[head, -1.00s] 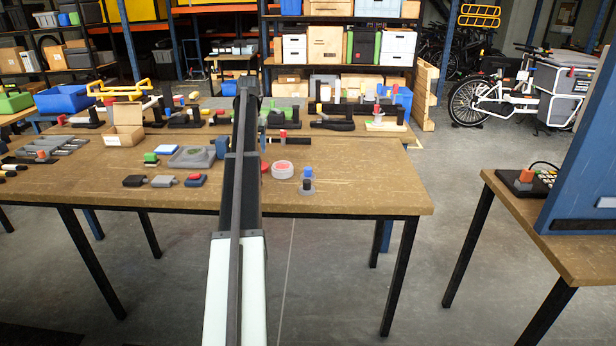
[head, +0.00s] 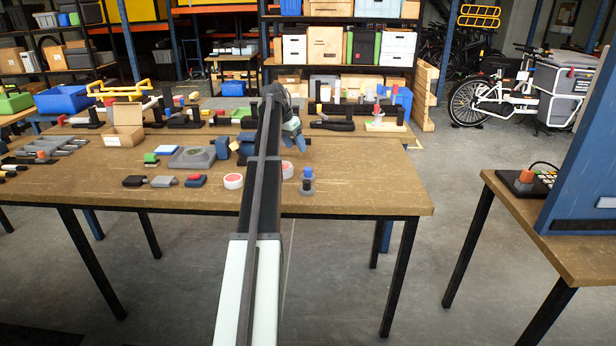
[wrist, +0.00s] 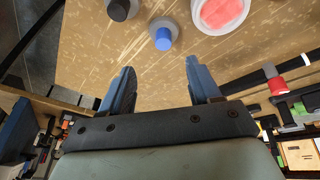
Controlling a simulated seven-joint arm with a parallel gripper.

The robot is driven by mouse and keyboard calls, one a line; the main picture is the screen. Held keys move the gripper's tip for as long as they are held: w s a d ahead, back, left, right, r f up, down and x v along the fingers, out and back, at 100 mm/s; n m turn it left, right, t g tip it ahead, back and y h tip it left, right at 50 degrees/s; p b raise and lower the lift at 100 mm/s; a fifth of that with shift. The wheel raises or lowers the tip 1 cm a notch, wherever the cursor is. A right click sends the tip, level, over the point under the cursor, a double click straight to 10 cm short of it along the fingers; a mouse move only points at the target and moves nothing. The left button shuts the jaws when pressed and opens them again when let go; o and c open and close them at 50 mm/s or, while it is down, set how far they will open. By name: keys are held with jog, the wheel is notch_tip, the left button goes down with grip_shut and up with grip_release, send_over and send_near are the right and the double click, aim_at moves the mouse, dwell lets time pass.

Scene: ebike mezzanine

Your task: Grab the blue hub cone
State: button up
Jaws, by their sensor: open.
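The blue hub cone (head: 308,173) stands near the front of the wooden table, right of my arm. It has a blue top on a grey base, and it also shows in the wrist view (wrist: 163,40) at top centre. A similar piece with a dark top (head: 307,186) stands just in front of it, at the upper left in the wrist view (wrist: 121,9). My gripper (wrist: 160,66) has its two blue fingers apart with nothing between them. In the head view my gripper (head: 300,140) hangs above the table, behind the blue cone and apart from it.
A white tape roll with a red centre (head: 287,170) lies close left of the cone, partly behind my arm. Another roll (head: 233,181) lies further left. Small blocks and a grey tray (head: 192,157) are beyond. The wooden table (head: 375,180) is clear to the right.

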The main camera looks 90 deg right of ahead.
aim_at(308, 169)
jog(key=s+d+f+m, duration=0.1)
jog(key=f, duration=0.3)
jog(key=s+d+f+m, duration=0.1)
jog(key=s+f, duration=0.1)
jog(key=f, duration=0.2)
jog(key=s+d+f, duration=0.1)
jog(key=f, duration=0.3)
jog(key=shift+s+d+f+m+h, duration=0.25)
jog(key=shift+d+m+h, duration=0.05)
jog(key=shift+d+m, duration=0.1)
jog(key=shift+c, duration=0.2)
jog(key=c, duration=1.1)
